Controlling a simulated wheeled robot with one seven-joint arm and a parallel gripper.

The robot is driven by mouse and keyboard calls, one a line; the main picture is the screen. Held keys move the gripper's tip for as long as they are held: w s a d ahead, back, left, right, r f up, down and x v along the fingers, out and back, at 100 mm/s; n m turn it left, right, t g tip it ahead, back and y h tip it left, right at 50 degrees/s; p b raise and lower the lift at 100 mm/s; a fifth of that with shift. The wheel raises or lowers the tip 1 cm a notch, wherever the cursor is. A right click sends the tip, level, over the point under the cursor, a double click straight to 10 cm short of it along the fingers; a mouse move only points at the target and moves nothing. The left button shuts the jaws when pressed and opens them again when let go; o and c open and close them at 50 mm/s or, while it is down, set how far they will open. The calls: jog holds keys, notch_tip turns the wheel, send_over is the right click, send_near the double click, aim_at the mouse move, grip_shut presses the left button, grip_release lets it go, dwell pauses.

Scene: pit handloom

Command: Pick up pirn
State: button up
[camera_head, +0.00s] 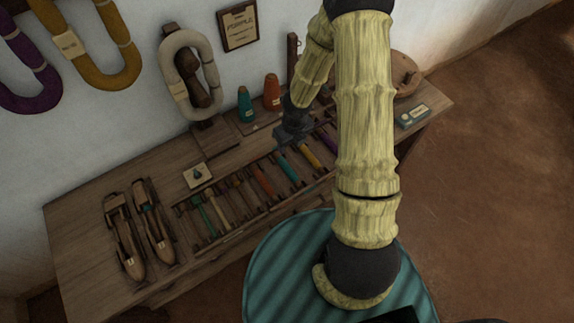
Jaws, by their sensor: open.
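Several pirns lie side by side in a slotted wooden rack (182,208) along the table's front. They include a green pirn (203,216), a red-orange pirn (262,180), a teal pirn (288,170), a yellow pirn (309,156) and a purple pirn (327,142) partly hidden by my arm. My gripper (284,141) is dark and small in the picture, open, with nothing seen between its fingers. It is over the back edge of the rack, near the back ends of the teal and yellow pirns. I cannot tell its exact height above them.
Two wooden shuttles (126,236) lie at the table's left. A yarn winder (190,75), a teal cone (245,104) and an orange cone (271,92) stand behind the rack. A small card (198,175) and a small box (412,116) lie on the wooden table (85,210).

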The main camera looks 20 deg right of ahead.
jog(key=b, duration=0.9)
send_over(288, 168)
notch_tip(288, 168, down, 12)
jog(key=shift+f, duration=0.1)
notch_tip(288, 168, down, 4)
jog(key=b, duration=0.3)
jog(key=shift+f, duration=0.15)
jog(key=shift+f+b, duration=0.45)
